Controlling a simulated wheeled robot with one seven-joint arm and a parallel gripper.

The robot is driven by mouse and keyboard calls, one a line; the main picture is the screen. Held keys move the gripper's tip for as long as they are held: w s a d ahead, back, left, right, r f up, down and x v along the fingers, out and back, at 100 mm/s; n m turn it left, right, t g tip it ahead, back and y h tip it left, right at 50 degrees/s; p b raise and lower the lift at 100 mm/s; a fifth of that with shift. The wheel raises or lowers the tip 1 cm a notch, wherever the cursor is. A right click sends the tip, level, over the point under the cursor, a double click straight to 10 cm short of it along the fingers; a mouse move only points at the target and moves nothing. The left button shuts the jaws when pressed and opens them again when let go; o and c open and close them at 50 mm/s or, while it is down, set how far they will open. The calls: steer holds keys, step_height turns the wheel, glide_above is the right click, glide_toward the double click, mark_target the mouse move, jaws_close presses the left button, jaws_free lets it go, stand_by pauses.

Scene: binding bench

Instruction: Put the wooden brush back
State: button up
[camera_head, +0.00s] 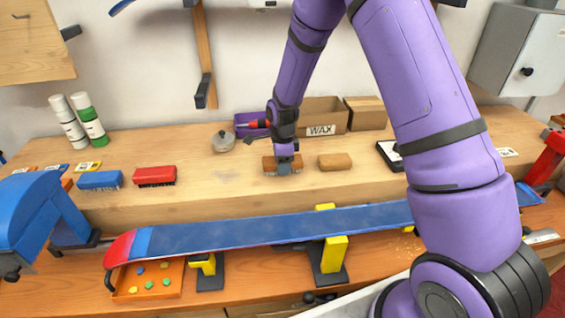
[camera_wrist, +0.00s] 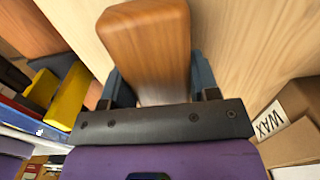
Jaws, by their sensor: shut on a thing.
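My gripper (camera_head: 284,166) is shut on the wooden brush (camera_head: 268,164) at the middle of the raised wooden shelf. In the wrist view the brush's smooth brown wooden back (camera_wrist: 148,45) lies between the two fingers of my gripper (camera_wrist: 160,88). Its underside is hidden in the wrist view. The brush is at or just above the shelf surface; I cannot tell if it touches. A blue brush (camera_head: 100,180) and a red brush (camera_head: 155,176) lie to the left on the shelf. A plain tan block (camera_head: 335,161) lies just right of the held brush.
A WAX box (camera_head: 322,116) and a purple bin (camera_head: 250,125) stand behind. A round metal object (camera_head: 223,141) lies to the left. A blue ski or board (camera_head: 270,229) rests on yellow-topped supports in front. The shelf between the red brush and my gripper is mostly clear.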

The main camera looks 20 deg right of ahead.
steer(key=shift+f, duration=0.1)
steer(key=o, duration=0.8)
steer(key=shift+o, duration=0.2)
steer(key=s+d+r+n+t, duration=0.1)
steer(key=s+r+n, duration=0.15)
steer(key=r, duration=0.95)
steer(key=s+d+r+n, duration=0.15)
steer(key=s+r, duration=0.25)
steer(key=r, duration=0.7)
steer(key=s+d+r+n+t, duration=0.1)
steer(key=s+r+n, duration=0.3)
steer(key=s, duration=0.5)
steer(key=s+d+r+n+t, duration=0.1)
steer(key=s+r+n, duration=0.3)
steer(key=s, duration=0.5)
steer(key=s+d+r+n+t, duration=0.2)
steer(key=s+r+n, duration=0.3)
steer(key=s+n, duration=0.3)
steer(key=shift+s+d, duration=0.2)
steer(key=shift+s, duration=0.6)
